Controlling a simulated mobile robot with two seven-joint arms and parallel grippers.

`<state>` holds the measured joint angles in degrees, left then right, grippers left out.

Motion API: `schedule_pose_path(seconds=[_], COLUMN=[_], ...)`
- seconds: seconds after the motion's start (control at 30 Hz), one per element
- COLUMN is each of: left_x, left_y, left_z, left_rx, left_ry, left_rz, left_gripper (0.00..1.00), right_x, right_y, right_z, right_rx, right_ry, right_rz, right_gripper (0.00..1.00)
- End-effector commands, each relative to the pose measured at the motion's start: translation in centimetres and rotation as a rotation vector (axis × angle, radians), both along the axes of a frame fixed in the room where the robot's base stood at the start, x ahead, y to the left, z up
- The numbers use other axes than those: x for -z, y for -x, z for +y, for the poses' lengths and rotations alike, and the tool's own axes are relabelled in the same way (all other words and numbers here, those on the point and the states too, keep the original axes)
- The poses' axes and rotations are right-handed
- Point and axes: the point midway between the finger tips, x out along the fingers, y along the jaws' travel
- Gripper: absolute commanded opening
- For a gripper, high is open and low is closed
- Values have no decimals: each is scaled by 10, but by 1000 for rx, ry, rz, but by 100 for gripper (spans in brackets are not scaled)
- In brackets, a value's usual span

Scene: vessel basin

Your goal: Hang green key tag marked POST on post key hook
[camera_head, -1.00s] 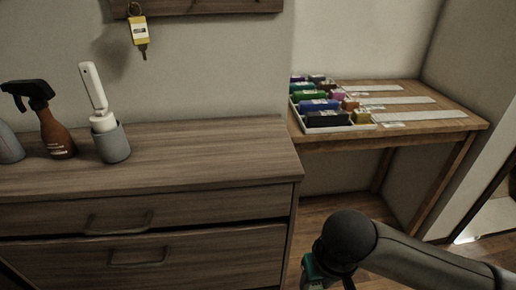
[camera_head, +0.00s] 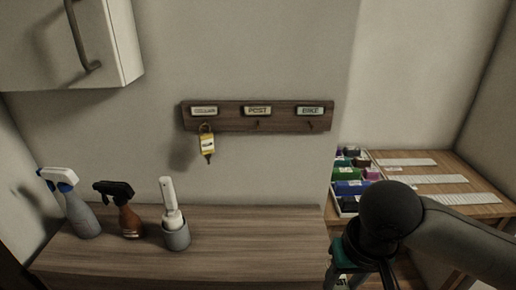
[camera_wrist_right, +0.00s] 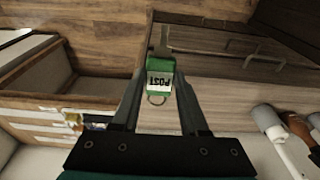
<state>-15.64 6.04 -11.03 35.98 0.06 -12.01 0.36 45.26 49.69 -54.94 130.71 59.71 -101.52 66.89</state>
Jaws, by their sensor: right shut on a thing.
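The green key tag (camera_wrist_right: 160,82) has a white label reading POST, upside down in the right wrist view, and a metal ring (camera_wrist_right: 157,99) at its near end. My right gripper (camera_wrist_right: 159,88) is shut on it. In the head view my right gripper (camera_head: 362,282) is at the bottom, right of the dresser and below the rack, its fingertips partly cut off. The post key hook (camera_head: 257,125) is the middle one on the wooden wall rack (camera_head: 232,122), under the POST label (camera_head: 257,110), and is empty. My left gripper is not in view.
Spray bottles (camera_head: 82,215) and a grey cup with a white-handled tool (camera_head: 176,236) stand on the dresser (camera_head: 265,235). A cabinet (camera_head: 70,45) hangs upper left.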

Motion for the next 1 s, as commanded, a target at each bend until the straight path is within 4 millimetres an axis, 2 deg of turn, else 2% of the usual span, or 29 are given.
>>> schedule_pose_path(seconds=[0.03,0.27,0.5,0.7,1.0], left_x=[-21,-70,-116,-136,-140], left_y=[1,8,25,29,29], left_z=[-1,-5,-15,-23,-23], left_rx=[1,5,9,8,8], left_ry=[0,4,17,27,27], left_rz=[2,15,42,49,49], left_gripper=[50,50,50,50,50], right_x=[-26,-97,-164,-195,-201], right_y=[-2,-5,-5,-5,-5], right_z=[0,-2,-4,-5,-5], right_rx=[0,2,5,7,8], right_ry=[1,7,13,18,19], right_rz=[-3,-3,0,2,5], right_gripper=[0,0,0,0,0])
